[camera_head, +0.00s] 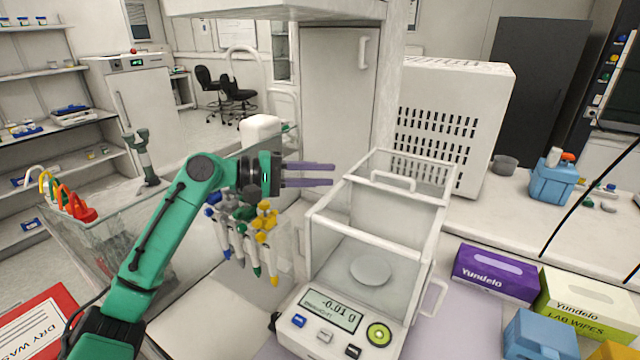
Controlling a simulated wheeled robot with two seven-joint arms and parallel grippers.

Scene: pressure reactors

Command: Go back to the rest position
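My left arm (165,240), green with dark joints, rises from the lower left and bends to the right. My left gripper (333,174) points right, with two purple fingers one above the other. A gap shows between the fingers, and nothing is held in it. It is in the air above and behind the pipettes, to the upper left of the balance. My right arm and gripper do not show.
A balance (345,320) with a clear draft shield stands at the centre; its display reads about -0.01 g. Several pipettes (245,245) hang on a stand below my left gripper. Purple (495,273) and green (590,305) wipe boxes lie right. A perforated white box (455,120) stands behind.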

